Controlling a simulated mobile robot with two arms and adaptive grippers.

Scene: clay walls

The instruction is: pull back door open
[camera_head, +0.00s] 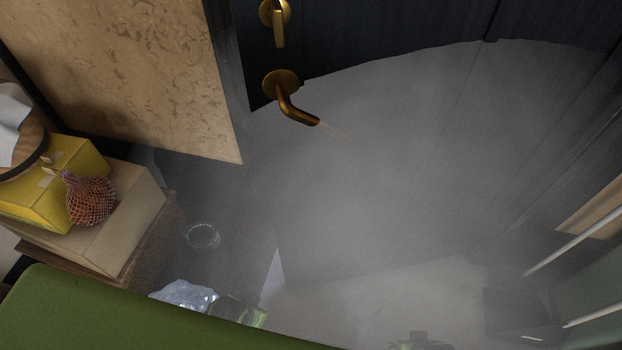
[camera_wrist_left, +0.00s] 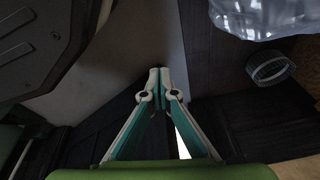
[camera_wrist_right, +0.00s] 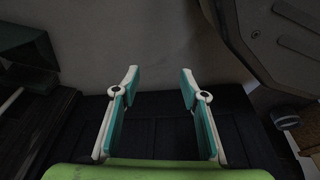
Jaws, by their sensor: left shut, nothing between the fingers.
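The dark door (camera_head: 390,25) stands at the top of the head view, its lower part behind a pale grey haze. A brass lever handle (camera_head: 292,108) sticks out near its left edge, below a second brass fitting (camera_head: 277,20). My left gripper (camera_wrist_left: 160,73) is shut and empty in the left wrist view, well away from the handle as far as I can see. My right gripper (camera_wrist_right: 159,77) is open and empty in the right wrist view, its two fingers apart. I cannot clearly make out either gripper in the head view. No handle shows in the wrist views.
A cardboard box (camera_head: 125,215) at the left bears a yellow box (camera_head: 62,180) and a red netted bag (camera_head: 90,198). A clear round container (camera_head: 203,236) and a crumpled clear bag (camera_head: 184,296) lie nearby. A patterned tan wall (camera_head: 130,70) borders the door frame.

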